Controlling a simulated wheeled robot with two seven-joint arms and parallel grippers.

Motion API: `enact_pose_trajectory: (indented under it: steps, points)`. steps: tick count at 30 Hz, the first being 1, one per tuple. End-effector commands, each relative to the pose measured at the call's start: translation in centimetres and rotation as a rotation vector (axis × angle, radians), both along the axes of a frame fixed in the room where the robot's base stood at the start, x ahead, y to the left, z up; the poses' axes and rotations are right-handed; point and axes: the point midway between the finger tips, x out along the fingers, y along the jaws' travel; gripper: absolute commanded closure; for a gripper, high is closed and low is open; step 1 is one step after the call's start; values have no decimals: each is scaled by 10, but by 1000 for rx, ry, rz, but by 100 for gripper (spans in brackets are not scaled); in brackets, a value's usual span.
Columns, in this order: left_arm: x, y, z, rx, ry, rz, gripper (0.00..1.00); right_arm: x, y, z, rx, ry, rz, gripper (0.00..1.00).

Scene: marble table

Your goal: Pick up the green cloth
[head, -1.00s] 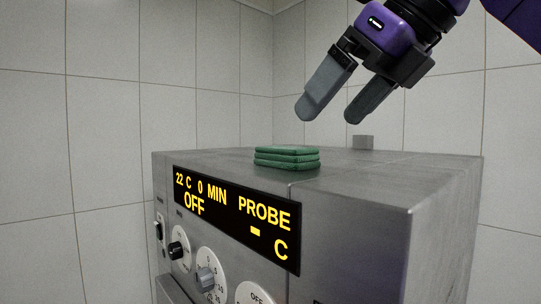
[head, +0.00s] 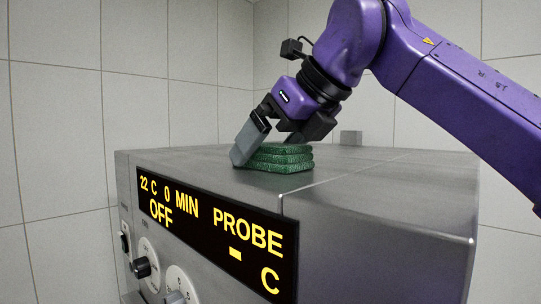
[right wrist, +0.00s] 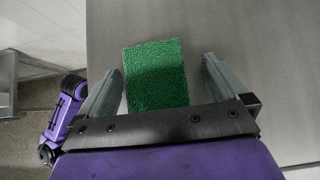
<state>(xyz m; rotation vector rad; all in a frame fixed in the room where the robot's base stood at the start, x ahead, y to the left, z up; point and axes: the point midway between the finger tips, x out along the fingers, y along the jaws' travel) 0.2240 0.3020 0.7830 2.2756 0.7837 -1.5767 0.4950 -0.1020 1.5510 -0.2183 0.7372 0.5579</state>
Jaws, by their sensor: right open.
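The green cloth (head: 283,158) is a folded stack of several layers lying on the flat metal top of an oven-like unit. It also shows in the right wrist view as a green rectangle (right wrist: 156,76). My right gripper (head: 262,150) is down at the cloth, with one finger on its left side and the other partly hidden behind it. In the right wrist view the two fingers (right wrist: 158,85) stand apart with the cloth between them; a gap shows on each side, wider on the right. My left gripper is not in the head view.
The metal unit (head: 370,200) has a black display (head: 215,228) with yellow text and knobs on its front. Tiled walls (head: 60,120) rise behind. The top right of the cloth is clear.

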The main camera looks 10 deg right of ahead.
Motion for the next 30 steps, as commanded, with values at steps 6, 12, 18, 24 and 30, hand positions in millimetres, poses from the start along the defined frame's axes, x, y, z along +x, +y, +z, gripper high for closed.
enact_pose_trajectory:
  steps: [6, 12, 18, 24, 30]
  points:
    - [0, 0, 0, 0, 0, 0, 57, 2, 2, -3, 1, 0, 1, 0]
    - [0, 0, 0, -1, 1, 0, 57, 2, 2, -3, 2, -1, 1, 52]
    - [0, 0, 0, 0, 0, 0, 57, 2, 2, -3, 1, -1, 0, 56]
    - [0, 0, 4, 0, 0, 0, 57, 2, 2, 5, 1, -1, -1, 56]
    - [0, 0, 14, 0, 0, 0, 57, -9, 1, 44, 3, -6, -1, 56]
